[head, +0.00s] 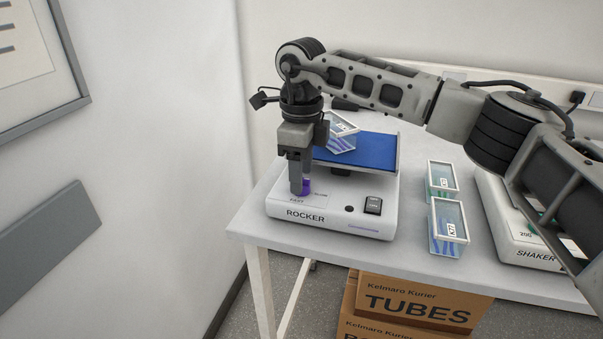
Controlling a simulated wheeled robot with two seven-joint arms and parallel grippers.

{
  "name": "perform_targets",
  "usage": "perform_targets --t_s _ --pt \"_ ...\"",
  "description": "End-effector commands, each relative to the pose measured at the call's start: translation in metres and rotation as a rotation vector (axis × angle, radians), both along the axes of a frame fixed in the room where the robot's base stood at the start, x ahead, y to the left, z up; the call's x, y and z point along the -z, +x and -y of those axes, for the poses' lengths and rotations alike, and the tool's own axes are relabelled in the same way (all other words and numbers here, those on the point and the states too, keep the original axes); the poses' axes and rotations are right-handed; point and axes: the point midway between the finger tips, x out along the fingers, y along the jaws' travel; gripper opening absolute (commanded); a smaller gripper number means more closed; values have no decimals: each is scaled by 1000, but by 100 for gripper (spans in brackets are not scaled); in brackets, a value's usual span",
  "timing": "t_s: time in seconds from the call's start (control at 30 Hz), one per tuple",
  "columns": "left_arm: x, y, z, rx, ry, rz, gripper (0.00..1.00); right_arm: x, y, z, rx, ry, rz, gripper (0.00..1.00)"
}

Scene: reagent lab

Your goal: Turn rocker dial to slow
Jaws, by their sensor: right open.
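The white rocker (330,226) stands at the left end of the table, with a blue platform (372,151) on top. My left gripper is not in view.
A clear box (342,133) sits on the blue platform, close to my gripper. Two labelled boxes (448,226) (441,178) stand right of the rocker. A shaker (522,240) is further right. Cardboard boxes (417,305) are under the table (410,264). A wall is on the left.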

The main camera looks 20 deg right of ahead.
Motion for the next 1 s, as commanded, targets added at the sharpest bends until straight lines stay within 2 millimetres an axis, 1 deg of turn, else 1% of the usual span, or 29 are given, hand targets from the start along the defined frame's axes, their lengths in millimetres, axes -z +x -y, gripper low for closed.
perform_targets --t_s 0.2,0.4,0.5,0.6,0.7,0.8,1.0 --pt "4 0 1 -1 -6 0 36 -47 0 -1 -1 2 6 51" --pt "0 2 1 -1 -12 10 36 -97 0 -1 0 2 5 51" --pt "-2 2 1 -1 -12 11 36 -117 0 -1 -1 1 4 51" --pt "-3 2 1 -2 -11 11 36 -133 0 -1 -1 1 2 51" --pt "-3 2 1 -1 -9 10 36 -143 0 -1 -2 1 2 51" --pt "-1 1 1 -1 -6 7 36 -148 0 0 -1 0 0 51" --pt "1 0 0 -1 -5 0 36 -149 0 0 -1 0 0 51"
